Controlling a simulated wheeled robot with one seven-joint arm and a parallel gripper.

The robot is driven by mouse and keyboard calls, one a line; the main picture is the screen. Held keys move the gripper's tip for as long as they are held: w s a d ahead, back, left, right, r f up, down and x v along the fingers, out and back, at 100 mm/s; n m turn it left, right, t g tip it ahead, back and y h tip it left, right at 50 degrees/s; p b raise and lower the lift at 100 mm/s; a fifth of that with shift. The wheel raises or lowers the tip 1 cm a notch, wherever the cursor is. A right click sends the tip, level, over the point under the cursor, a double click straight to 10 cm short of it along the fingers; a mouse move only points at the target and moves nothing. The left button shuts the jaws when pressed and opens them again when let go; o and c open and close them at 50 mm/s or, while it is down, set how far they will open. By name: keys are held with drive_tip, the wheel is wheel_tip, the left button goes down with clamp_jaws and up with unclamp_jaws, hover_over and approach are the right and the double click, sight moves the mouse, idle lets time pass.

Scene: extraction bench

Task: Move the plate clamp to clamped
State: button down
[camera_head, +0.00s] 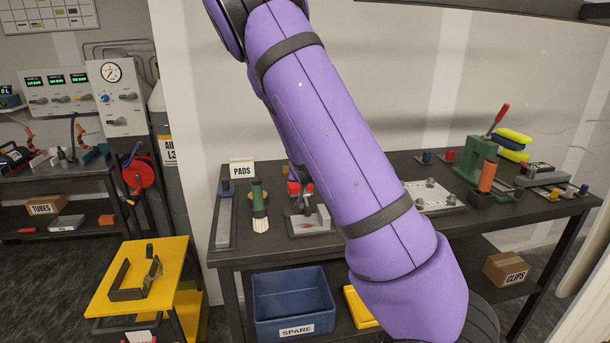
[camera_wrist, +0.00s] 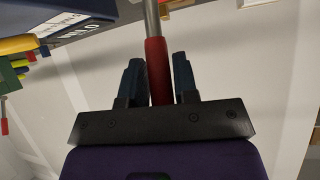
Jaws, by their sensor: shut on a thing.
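In the wrist view, my gripper (camera_wrist: 158,85) is shut on a red handle (camera_wrist: 156,62), with a dark finger on each side of it. A bare metal rod (camera_wrist: 151,18) runs on from the handle to the top edge of that view. I take this to be the plate clamp's lever; the rest of that mechanism is out of the wrist view. In the head view, a metal fixture (camera_head: 312,222) with a red part (camera_head: 295,188) stands on the bench, partly hidden by my purple arm. My gripper is hidden in the head view.
The dark bench (camera_head: 228,256) also holds a PADS sign (camera_head: 242,169), a green-handled brush (camera_head: 259,203), a bolted plate (camera_head: 432,196) and a green press (camera_head: 480,160) with a red lever.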

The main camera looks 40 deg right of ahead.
drive_tip(key=shift+s+a+f, duration=0.1)
drive_tip(key=shift+s+a, duration=0.05)
drive_tip(key=shift+s, duration=0.05)
idle(0.5)
drive_tip(key=c, duration=0.9)
unclamp_jaws()
drive_tip(key=v, duration=1.1)
drive_tip(key=shift+s+f, duration=0.1)
drive_tip(key=shift+f, duration=0.15)
drive_tip(key=shift+a, duration=0.1)
